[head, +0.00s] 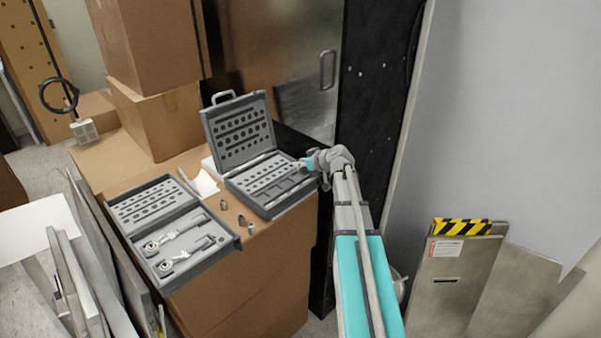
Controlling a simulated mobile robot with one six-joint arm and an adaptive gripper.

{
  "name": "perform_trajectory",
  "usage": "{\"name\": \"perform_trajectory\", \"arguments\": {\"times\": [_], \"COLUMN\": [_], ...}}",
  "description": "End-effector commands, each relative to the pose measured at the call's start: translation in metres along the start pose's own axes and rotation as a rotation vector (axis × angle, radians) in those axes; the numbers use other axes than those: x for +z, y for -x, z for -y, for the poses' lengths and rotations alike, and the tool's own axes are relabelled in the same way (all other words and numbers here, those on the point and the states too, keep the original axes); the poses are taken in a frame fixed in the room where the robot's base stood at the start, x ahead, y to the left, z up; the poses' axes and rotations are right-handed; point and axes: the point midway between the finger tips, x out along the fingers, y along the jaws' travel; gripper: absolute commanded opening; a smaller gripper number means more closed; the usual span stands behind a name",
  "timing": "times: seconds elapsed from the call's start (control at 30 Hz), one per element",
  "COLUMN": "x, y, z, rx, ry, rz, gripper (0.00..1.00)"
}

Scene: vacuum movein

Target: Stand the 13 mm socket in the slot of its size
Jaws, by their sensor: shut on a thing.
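My gripper (303,164) is at the right edge of an open grey socket case (262,205), over the rear right of its slotted tray. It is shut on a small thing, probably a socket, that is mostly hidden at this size. The case lid (240,132) stands up behind the tray with rows of dark round holes. The tray has rows of slots, but their size marks are too small to read. I cannot tell whether the held thing touches the tray. Small metal sockets (223,204) stand loose on the cardboard box in front of the case.
A second open grey case (180,232) with two ratchet-like tools lies to the left. Both cases rest on a cardboard box (255,270). Taller boxes (160,115) stand behind left. A metal door (290,60) and dark panel stand close behind my gripper.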

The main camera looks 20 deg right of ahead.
Motion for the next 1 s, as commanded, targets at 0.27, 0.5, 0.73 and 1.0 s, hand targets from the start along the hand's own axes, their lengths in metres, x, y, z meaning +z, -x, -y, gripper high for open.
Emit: {"name": "perform_trajectory", "arguments": {"times": [0.27,0.5,0.73,1.0], "x": [0.023,0.025,0.025,0.027], "y": [-0.011,-0.012,-0.012,-0.013], "z": [0.001,0.0,0.0,0.0], "rx": [0.0,0.001,0.001,0.001], "ry": [0.0,0.0,-0.001,0.0], "rz": [0.0,0.0,0.0,0.0], "gripper": [0.0,0.0,0.0,0.52]}}
